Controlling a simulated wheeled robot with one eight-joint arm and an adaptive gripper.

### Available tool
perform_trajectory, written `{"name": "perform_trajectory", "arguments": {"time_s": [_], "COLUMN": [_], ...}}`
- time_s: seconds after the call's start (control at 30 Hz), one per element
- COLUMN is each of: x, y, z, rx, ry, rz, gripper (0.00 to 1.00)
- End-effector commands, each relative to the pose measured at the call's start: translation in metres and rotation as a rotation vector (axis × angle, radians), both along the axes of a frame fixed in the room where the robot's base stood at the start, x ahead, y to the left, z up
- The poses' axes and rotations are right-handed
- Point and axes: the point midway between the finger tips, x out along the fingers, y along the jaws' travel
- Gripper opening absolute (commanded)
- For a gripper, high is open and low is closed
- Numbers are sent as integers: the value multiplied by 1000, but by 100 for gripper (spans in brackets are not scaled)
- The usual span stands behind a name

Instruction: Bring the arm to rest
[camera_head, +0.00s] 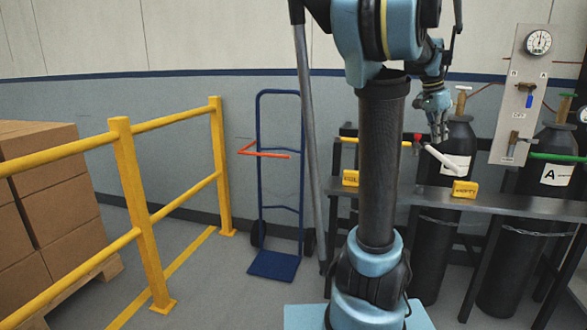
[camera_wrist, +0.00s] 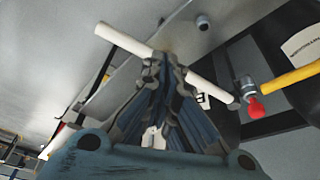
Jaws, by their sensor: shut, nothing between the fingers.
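My arm stands in the middle of the head view. My gripper (camera_head: 438,128) hangs at its end, pointing down in front of the cylinder rack, just above a white bar (camera_head: 440,160). In the wrist view my gripper (camera_wrist: 163,66) shows its fingers drawn together, shut with nothing held. The white bar (camera_wrist: 125,41) also crosses the wrist view behind the fingertips, and its middle is hidden by them. Whether the fingertips touch the bar cannot be told.
Dark gas cylinders (camera_head: 450,215) stand behind a grey rail (camera_head: 500,202) with yellow tags (camera_head: 465,189). A gauge panel (camera_head: 519,95) is at right. A blue hand truck (camera_head: 275,263), yellow railing (camera_head: 138,215) and stacked boxes (camera_head: 50,195) are at left.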

Motion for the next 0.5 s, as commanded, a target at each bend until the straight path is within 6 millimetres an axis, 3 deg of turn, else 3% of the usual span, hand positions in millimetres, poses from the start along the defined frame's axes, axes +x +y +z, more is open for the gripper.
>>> {"name": "perform_trajectory", "arguments": {"time_s": [0.03,0.2,0.5], "x": [-5,-24,-74], "y": [24,91,192], "z": [-10,-43,-112], "rx": [8,31,64], "ry": [6,26,57], "rz": [66,284,669], "gripper": [0,0,0]}}
